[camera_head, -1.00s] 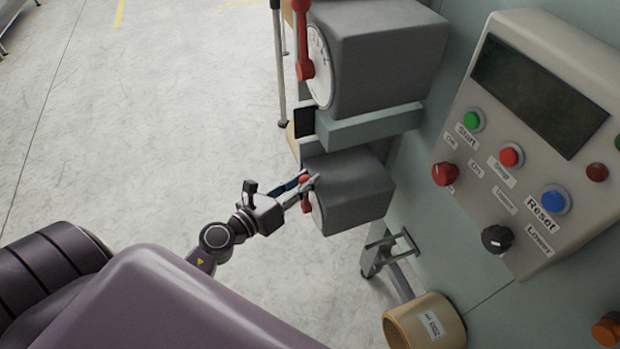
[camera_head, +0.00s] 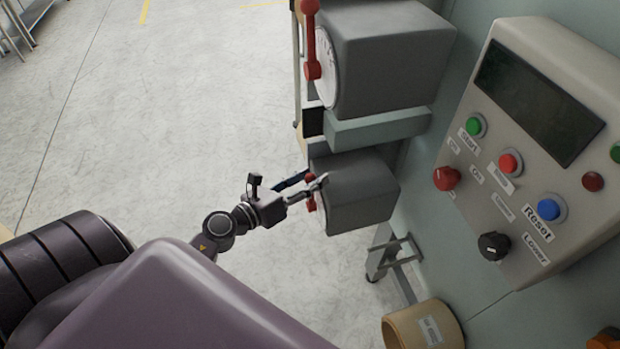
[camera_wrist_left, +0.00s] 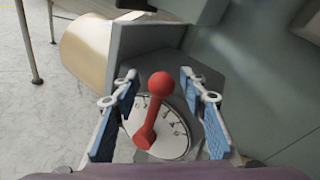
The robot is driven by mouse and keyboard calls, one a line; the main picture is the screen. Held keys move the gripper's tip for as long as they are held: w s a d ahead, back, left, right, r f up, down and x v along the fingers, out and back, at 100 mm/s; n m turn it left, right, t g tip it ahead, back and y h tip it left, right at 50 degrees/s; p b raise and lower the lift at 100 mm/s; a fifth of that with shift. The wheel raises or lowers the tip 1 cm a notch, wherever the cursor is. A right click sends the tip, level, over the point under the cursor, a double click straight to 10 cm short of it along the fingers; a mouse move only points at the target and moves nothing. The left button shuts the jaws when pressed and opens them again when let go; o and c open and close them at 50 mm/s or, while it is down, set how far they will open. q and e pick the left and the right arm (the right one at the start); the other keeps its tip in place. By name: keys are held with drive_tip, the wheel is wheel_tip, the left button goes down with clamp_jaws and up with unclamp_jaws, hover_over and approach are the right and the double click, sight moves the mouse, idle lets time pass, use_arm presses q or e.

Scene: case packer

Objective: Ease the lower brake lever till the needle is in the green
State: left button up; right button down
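The lower brake box (camera_head: 362,195) is a grey block with a white dial (camera_wrist_left: 172,138) on its face. Its red lever (camera_head: 311,196) has a ball knob, which shows in the left wrist view (camera_wrist_left: 160,84) pointing up the picture. My left gripper (camera_head: 314,180) is at this lever. In the wrist view its two blue-padded fingers (camera_wrist_left: 158,92) stand apart on either side of the lever, with gaps to both sides. Dark marks show on the dial, but I cannot make out the needle or a green zone. My right gripper is out of view.
An upper grey box (camera_head: 388,62) with its own red lever (camera_head: 311,45) sits above on a ledge (camera_head: 378,129). A control panel (camera_head: 520,95) with buttons is at right. A tan roll (camera_head: 400,325) is below. Open floor lies left.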

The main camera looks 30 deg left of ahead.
use_arm(q)
drive_tip(key=v, duration=1.2)
idle(1.2)
